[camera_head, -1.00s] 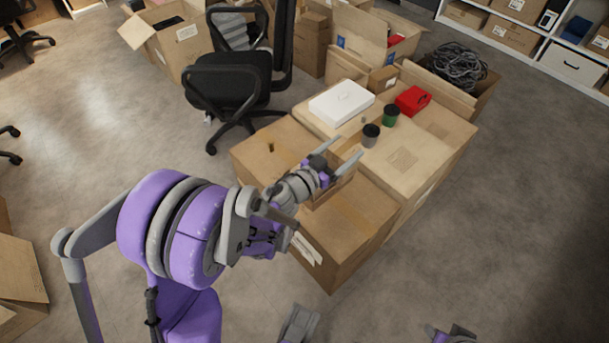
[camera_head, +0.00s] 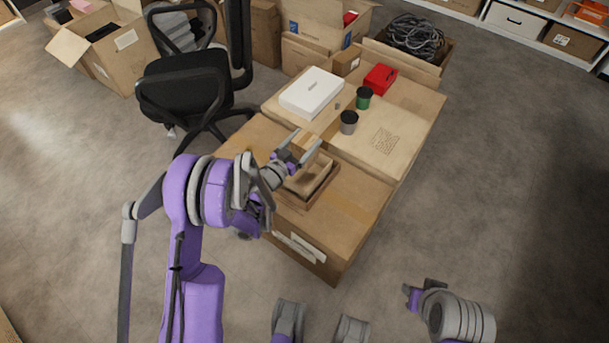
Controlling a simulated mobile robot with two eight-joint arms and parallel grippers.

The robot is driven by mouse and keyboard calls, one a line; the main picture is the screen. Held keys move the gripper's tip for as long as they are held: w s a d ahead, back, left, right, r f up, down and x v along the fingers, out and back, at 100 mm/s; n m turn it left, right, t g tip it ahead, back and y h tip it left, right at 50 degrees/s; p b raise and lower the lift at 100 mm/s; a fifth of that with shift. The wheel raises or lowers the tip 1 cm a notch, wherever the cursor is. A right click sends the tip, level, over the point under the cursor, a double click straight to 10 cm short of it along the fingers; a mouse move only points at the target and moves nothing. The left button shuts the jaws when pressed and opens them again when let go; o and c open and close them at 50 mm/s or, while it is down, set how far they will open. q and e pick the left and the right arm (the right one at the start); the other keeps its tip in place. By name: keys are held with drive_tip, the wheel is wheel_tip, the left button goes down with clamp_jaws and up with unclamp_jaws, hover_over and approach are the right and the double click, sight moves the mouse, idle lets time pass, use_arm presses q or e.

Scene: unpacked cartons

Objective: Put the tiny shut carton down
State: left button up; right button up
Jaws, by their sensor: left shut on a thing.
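My left gripper (camera_head: 300,148) is shut on a tiny brown shut carton (camera_head: 305,141), which shows partly between its fingers. It holds the carton above the stacked large cartons, close to the far side of a small open carton (camera_head: 322,190). That open carton stands on the nearer large carton (camera_head: 350,215) and looks empty where I can see in. Whether the tiny carton touches anything below is hidden by the fingers. Part of my right arm, with its gripper end (camera_head: 413,296), shows at the lower right, away from the cartons; its fingers are not clear.
On the farther large carton (camera_head: 385,150) are a white box (camera_head: 312,92), a dark cup (camera_head: 348,122), a green cup (camera_head: 364,98) and a red box (camera_head: 380,78). A small brown carton (camera_head: 346,63) stands behind. An office chair (camera_head: 185,90) is at the left. Floor at right is clear.

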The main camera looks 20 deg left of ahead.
use_arm(q)
wheel_tip(320, 180, down, 10)
drive_tip(key=shift+f+b, duration=0.1)
drive_tip(key=shift+b, duration=0.85)
drive_tip(key=shift+f+b, duration=0.3)
drive_tip(key=shift+b, duration=0.15)
drive_tip(key=o, duration=1.4)
